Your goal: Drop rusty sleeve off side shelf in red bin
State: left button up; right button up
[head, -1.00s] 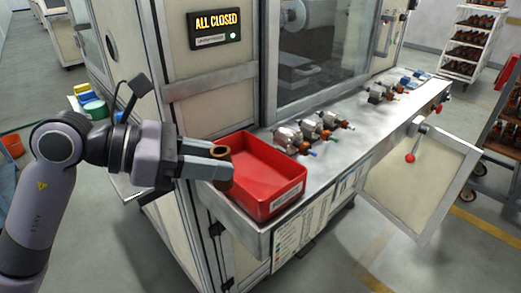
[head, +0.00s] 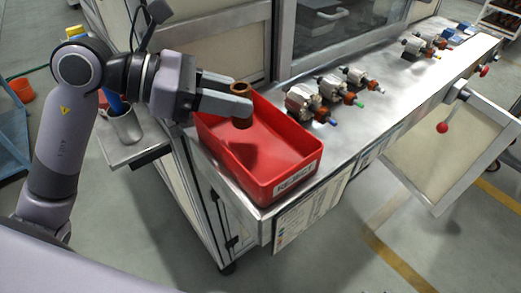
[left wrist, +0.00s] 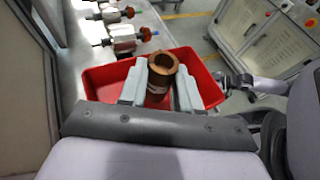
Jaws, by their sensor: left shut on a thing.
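The rusty sleeve (head: 241,89) is a short brown hollow cylinder. My left gripper (head: 238,103) is shut on it and holds it upright above the red bin (head: 262,190). In the left wrist view the sleeve (left wrist: 162,66) sits between the two pale fingers of my left gripper (left wrist: 161,88), with the red bin (left wrist: 104,77) below and around. The bin is an open rectangular tray with a white label, on the near end of the metal ledge. Its visible floor looks empty, with a dark shadow on it. My right gripper is not in view.
The side shelf (head: 138,152) at the left carries a grey metal cup (head: 124,127). Several armatures (head: 303,101) lie on the metal ledge (head: 345,128) beyond the bin. An open panel (head: 430,160) with a red knob stands out at the right.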

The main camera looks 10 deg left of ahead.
aim_at(234, 125)
pick_arm(q)
jog(key=shift+f+b, duration=0.7)
jog(key=shift+f, duration=0.8)
jog(key=o, duration=1.1)
jog(key=shift+o, duration=0.2)
jog(key=b+v, duration=0.1)
jog(key=v, duration=0.6)
jog(key=shift+b, duration=0.35)
jog(key=shift+s, duration=0.1)
